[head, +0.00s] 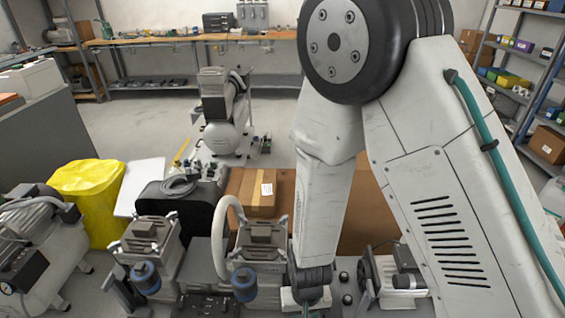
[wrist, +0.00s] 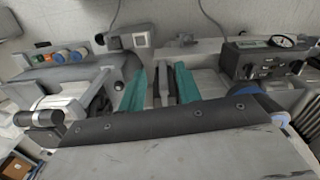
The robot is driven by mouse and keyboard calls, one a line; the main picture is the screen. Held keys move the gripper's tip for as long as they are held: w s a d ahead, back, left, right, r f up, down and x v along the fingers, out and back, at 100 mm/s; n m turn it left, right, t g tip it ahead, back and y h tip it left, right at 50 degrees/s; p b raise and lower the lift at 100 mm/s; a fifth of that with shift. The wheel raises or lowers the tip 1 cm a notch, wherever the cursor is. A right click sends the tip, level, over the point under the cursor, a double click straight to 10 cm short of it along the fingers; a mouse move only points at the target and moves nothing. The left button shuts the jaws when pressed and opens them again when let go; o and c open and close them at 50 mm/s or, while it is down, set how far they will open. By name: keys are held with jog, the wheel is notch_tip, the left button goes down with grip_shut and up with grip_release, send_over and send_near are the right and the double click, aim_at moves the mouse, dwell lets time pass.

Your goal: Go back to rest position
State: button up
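My arm reaches down from the upper right of the head view. My gripper (head: 308,306) is at the bottom edge there, low among the compressor parts, with its fingertips mostly cut off. In the wrist view my gripper (wrist: 161,88) shows two teal fingers standing apart with a gap between them. Grey and dark parts show through the gap, and I see nothing clearly clamped. Grey machine parts lie close around the fingers, and I cannot tell whether they touch.
Compressor units (head: 150,250) and (head: 262,250) stand left of my gripper, and another motor part (head: 392,278) stands right. A cardboard box (head: 252,190), a yellow bag (head: 88,200) and a floor compressor (head: 222,125) are beyond. A gauge panel (wrist: 265,57) is near the fingers.

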jog(key=s+d+r+n+g, duration=0.1)
jog(key=d+r, duration=0.3)
jog(key=r, duration=0.7)
jog(key=s+d+r+g, duration=0.15)
jog(key=d+r, duration=0.25)
jog(key=r, duration=0.8)
jog(key=s+d+r+m+t, duration=0.1)
jog(key=s+d+r+t, duration=0.1)
jog(key=d+r, duration=0.4)
jog(key=s+d+r+m+t, duration=0.1)
jog(key=s+d+r+t, duration=0.1)
jog(key=s+d+r, duration=0.2)
jog(key=d+r, duration=0.3)
jog(key=r, duration=0.4)
jog(key=shift+s+d, duration=0.15)
jog(key=shift+r, duration=0.1)
